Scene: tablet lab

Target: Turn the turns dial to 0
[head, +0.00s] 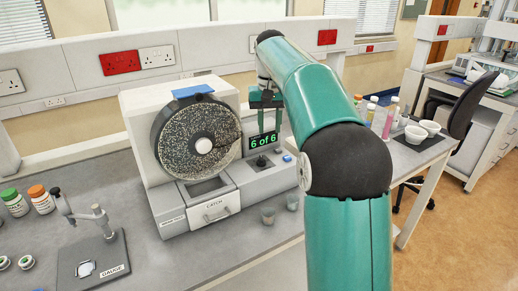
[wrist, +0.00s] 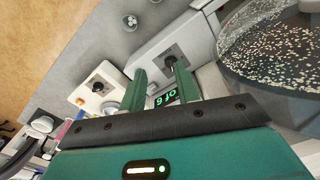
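A tablet machine (head: 150,130) stands on the bench, with a lit display (head: 264,140) reading "6 of 6". A small dark knob (head: 262,160) sits just below the display. The wrist view shows a dark knob (wrist: 171,62) on a grey plate beside the right fingertip, and another knob (wrist: 97,87) on a white box to the left. I cannot read a label on either, so I cannot tell which is the turns dial. My gripper (head: 267,104) is above the display, fingers apart and empty; in the wrist view the display (wrist: 166,97) shows between them.
The machine's speckled round drum (head: 170,140) is left of my gripper, above a drawer marked CATCH (head: 215,214). A gauge stand (head: 90,255) and capped bottles (head: 40,199) are at left.

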